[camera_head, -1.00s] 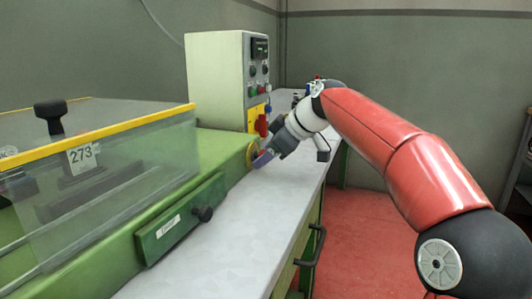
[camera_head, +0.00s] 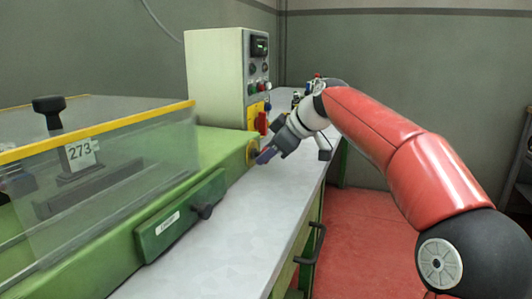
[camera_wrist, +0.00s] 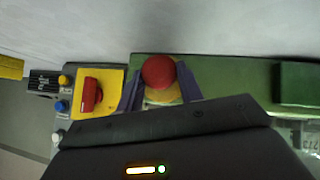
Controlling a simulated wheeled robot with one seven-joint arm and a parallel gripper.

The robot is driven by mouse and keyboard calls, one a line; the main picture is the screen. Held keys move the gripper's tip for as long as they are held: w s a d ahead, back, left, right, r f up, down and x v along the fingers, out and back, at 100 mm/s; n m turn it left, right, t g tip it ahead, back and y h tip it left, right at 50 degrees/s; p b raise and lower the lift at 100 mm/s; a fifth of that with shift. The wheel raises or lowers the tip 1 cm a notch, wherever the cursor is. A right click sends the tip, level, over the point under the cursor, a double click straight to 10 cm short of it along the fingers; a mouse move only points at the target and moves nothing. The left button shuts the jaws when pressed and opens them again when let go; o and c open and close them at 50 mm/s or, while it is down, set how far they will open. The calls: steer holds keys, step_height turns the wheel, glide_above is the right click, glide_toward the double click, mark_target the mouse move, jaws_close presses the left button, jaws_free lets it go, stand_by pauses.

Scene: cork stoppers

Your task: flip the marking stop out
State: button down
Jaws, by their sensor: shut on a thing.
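The marking stop shows in the wrist view as a round red mushroom button (camera_wrist: 158,72) on a yellow base (camera_wrist: 163,96), set in the end of the green machine (camera_wrist: 225,70). My gripper (camera_wrist: 160,82) has a purple finger on each side of the button and is shut on it. There the fingers and hand hide the red button.
A pale control box (camera_head: 215,80) with buttons and a red rotary switch (camera_head: 262,122) stands behind my gripper. A clear guard with a yellow edge (camera_head: 110,130) covers the machine's left part. The grey bench top (camera_head: 235,225) in front is clear.

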steer(key=shift+s+d, duration=0.1)
steer(key=shift+d, duration=0.2)
steer(key=c, duration=0.9)
jaws_free()
steer(key=shift+d+r, duration=0.1)
steer(key=v, duration=0.7)
steer(key=shift+s+d+r, duration=0.2)
steer(key=shift+s, duration=0.05)
